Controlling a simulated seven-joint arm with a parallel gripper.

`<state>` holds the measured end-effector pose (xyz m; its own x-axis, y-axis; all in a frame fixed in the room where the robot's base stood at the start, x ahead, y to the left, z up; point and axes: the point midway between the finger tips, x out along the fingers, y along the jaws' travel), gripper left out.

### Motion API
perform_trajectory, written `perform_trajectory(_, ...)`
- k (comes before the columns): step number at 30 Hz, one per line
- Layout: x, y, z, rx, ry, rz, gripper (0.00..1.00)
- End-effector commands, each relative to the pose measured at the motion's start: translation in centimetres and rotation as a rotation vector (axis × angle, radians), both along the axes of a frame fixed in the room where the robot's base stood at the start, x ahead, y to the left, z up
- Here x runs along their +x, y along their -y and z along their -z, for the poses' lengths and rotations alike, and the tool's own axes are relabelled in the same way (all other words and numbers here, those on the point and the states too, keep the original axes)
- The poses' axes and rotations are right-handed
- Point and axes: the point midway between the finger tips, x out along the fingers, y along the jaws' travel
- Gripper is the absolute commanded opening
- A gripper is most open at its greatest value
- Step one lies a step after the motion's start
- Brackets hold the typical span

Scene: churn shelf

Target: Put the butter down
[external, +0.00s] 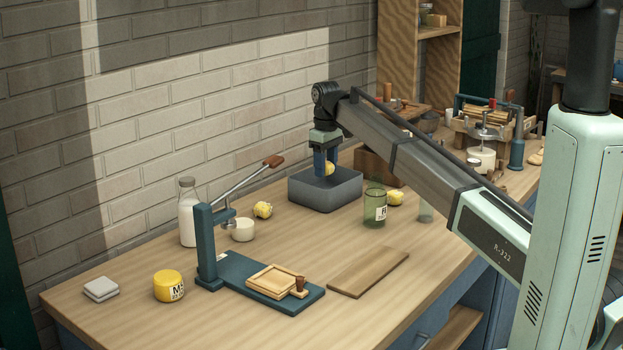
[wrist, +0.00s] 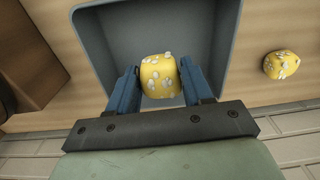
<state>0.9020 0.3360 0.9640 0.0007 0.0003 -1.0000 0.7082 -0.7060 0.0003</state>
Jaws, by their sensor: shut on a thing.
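My gripper (external: 326,163) is over the grey-blue bin (external: 325,192) on the table. It is shut on a yellow butter lump with pale specks (wrist: 161,75), which sits between the two blue fingers. In the wrist view the bin (wrist: 101,50) lies around and below the held butter. In the external view the held butter (external: 329,169) shows just above the bin's rim. A second butter lump (external: 263,210) lies on the table left of the bin and also shows in the wrist view (wrist: 281,64). A third yellow lump (external: 396,198) lies right of the bin, behind a green glass jar.
The green jar (external: 375,207) stands right of the bin. A blue lever press (external: 213,250), milk bottle (external: 188,212), small white cup (external: 242,229), yellow labelled jar (external: 169,286) and wooden board (external: 369,271) are in front. A wooden block (wrist: 32,65) stands beside the bin.

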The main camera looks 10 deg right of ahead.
Motion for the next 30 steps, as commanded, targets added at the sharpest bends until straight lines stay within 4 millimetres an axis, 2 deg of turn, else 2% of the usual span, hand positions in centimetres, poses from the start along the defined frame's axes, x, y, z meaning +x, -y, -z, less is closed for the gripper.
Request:
perform_trajectory(3,-0.1,0.0,1.9,-0.001,-0.002,0.001,0.20)
perform_trajectory(10,-0.1,0.0,3.6,0.000,-0.001,0.001,0.20)
perform_trajectory(16,-0.1,0.0,6.0,-0.001,-0.001,0.002,0.20)
perform_trajectory(29,0.0,0.0,6.6,-0.001,-0.001,0.002,0.20)
perform_trajectory(30,0.0,0.0,6.6,-0.001,-0.001,0.002,0.52)
